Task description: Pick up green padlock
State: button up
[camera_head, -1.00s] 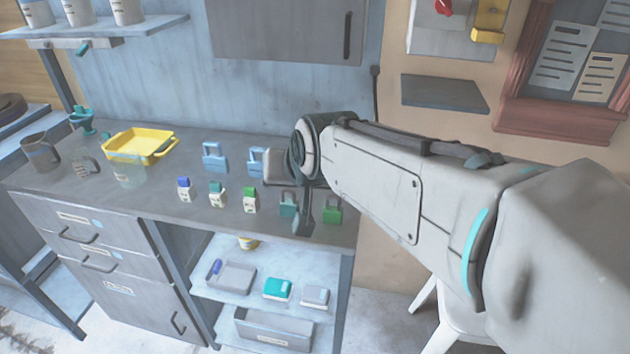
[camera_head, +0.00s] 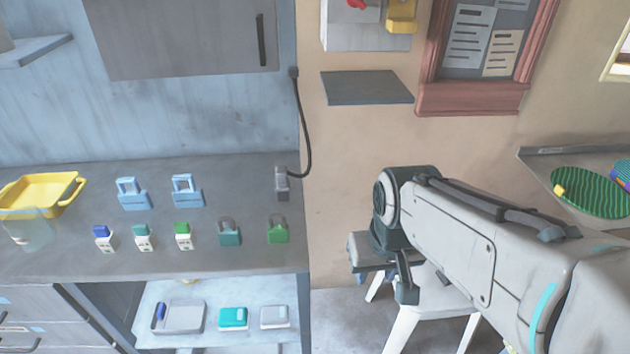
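The green padlock (camera_head: 277,235) stands upright on the grey worktop (camera_head: 120,262), near its right end. A teal padlock (camera_head: 230,236) stands just left of it. My gripper (camera_head: 402,282) is to the right of the worktop, apart from the green padlock, in front of the wall and over a white stool. Its fingers point downward, and I cannot make out a gap between them. The green padlock is fully in view with nothing covering it.
Two light blue padlocks (camera_head: 187,193) stand behind. Small bottles with blue, teal and green (camera_head: 183,237) caps stand left of the padlocks. A yellow tray (camera_head: 40,195) is at far left. A white stool (camera_head: 430,300) stands below my gripper. A cable (camera_head: 306,130) hangs at the worktop's right end.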

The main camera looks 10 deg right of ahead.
aim_at(277, 234)
jog(key=z, duration=1.45)
jog(key=i, duration=0.35)
jog(key=u, duration=2.6)
